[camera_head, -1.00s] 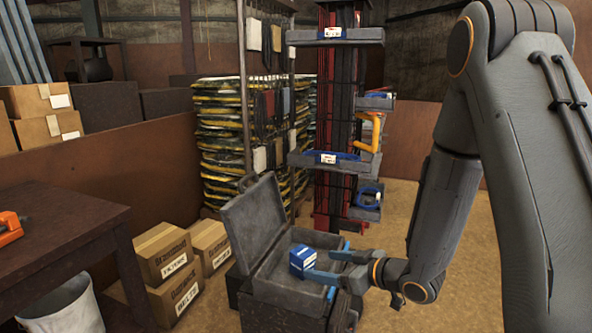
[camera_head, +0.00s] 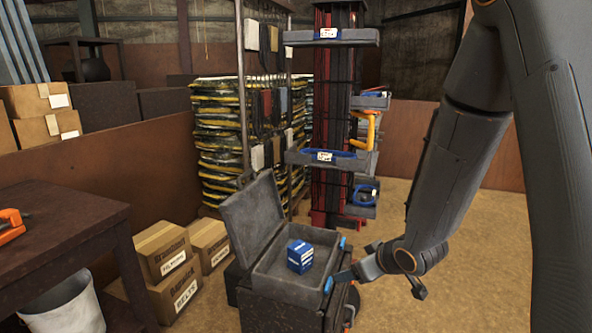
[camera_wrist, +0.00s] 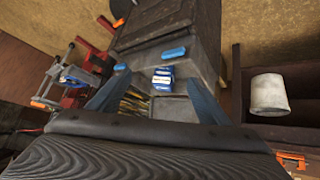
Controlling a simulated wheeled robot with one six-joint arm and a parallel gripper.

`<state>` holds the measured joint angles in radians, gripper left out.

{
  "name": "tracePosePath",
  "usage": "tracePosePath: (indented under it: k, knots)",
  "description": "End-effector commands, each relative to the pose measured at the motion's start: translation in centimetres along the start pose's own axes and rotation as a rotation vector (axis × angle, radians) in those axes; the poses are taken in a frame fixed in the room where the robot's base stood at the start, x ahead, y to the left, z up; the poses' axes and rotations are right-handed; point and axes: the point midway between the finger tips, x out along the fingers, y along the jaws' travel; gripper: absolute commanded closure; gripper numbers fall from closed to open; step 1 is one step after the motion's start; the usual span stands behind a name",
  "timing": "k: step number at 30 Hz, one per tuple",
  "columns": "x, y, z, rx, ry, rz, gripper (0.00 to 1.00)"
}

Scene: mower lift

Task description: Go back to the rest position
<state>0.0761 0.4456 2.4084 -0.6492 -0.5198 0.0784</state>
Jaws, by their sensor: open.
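My gripper (camera_head: 335,263) is at the right side of an open grey toolbox in the head view, and nothing is between its fingers. In the wrist view its two blue fingers (camera_wrist: 155,98) stand wide apart. A small blue and white box (camera_head: 300,256) sits inside the open toolbox (camera_head: 270,270), apart from my gripper. The box also shows between the fingers in the wrist view (camera_wrist: 163,77), some way beyond them. The toolbox lid (camera_head: 252,217) stands up at its left.
A rack with grey shelves (camera_head: 330,160) stands behind the toolbox. Cardboard boxes (camera_head: 172,268) lie left of it. A dark table (camera_head: 60,240) with an orange tool (camera_head: 10,224) and a white bucket (camera_head: 72,308) are at the left. Open floor (camera_head: 450,260) lies to the right.

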Motion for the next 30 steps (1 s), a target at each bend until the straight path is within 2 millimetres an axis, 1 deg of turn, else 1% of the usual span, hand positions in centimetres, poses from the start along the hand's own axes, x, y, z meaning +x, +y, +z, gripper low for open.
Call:
tracePosePath:
  k: [1, 2, 3, 5, 7, 10, 12, 15, 16, 18, 21, 24, 30]
  knots:
    - [-1.2, 0.6, 0.5, 0.025, -0.052, 0.037, 0.28]
    - [-1.9, 1.0, 1.2, 0.047, -0.094, 0.059, 0.28]
    - [-3.1, 1.2, 2.1, 0.078, -0.152, 0.087, 0.28]
    - [-5.0, 1.3, 3.5, 0.129, -0.239, 0.120, 0.28]
    - [-7.4, 0.9, 5.3, 0.196, -0.340, 0.145, 0.28]
    - [-11.0, -0.6, 7.7, 0.292, -0.478, 0.158, 0.28]
    - [-13.3, -2.2, 9.0, 0.360, -0.562, 0.150, 0.28]
    - [-16.2, -4.5, 10.4, 0.438, -0.661, 0.125, 0.28]
    - [-16.9, -5.1, 10.7, 0.457, -0.684, 0.116, 0.28]
    - [-18.1, -6.3, 11.2, 0.491, -0.726, 0.098, 0.28]
    - [-19.1, -7.3, 11.7, 0.518, -0.761, 0.081, 0.28]
    - [-19.5, -7.6, 11.8, 0.527, -0.772, 0.075, 0.28]
    - [-19.4, -7.5, 11.8, 0.526, -0.772, 0.075, 0.28]
